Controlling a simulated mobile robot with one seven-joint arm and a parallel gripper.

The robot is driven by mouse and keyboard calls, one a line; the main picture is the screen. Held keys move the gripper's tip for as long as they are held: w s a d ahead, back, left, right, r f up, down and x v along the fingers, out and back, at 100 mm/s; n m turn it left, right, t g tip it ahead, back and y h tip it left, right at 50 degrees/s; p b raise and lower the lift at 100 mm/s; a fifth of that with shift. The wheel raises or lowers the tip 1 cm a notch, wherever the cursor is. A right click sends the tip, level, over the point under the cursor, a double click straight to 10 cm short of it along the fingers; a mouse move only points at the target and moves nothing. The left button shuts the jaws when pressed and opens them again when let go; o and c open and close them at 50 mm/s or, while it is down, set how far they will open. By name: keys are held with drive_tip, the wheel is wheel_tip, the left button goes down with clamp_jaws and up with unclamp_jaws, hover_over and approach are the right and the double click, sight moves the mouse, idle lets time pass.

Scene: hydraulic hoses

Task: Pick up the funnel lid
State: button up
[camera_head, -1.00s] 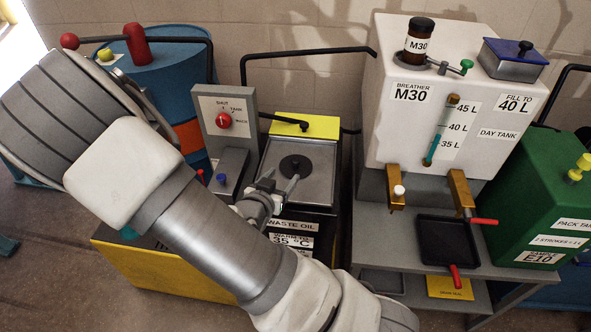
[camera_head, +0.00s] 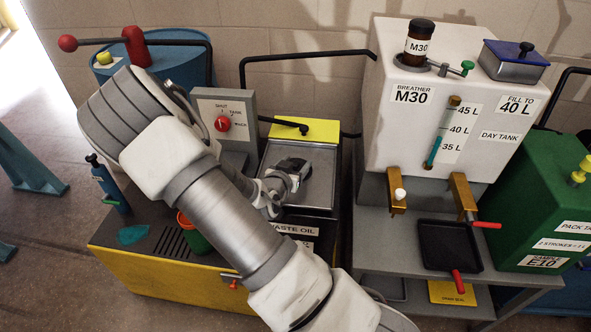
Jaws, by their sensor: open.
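The funnel lid (camera_head: 291,164), a dark round disc, sits on the grey metal top (camera_head: 318,184) of the waste oil unit. My gripper (camera_head: 298,174) is right at the lid and covers much of it. The jaws are open, and the fingers lie over or beside the lid's middle. I cannot tell whether they touch it, and the lid's knob is hidden.
A yellow block (camera_head: 316,130) and a black pipe stand behind the metal top. A red-knobbed grey panel (camera_head: 226,107) is to the left. The white day tank (camera_head: 425,130) stands to the right, with a black tray (camera_head: 448,246) below it.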

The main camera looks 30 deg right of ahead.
clamp_jaws()
drive_tip(key=shift+r, duration=0.2)
idle(0.3)
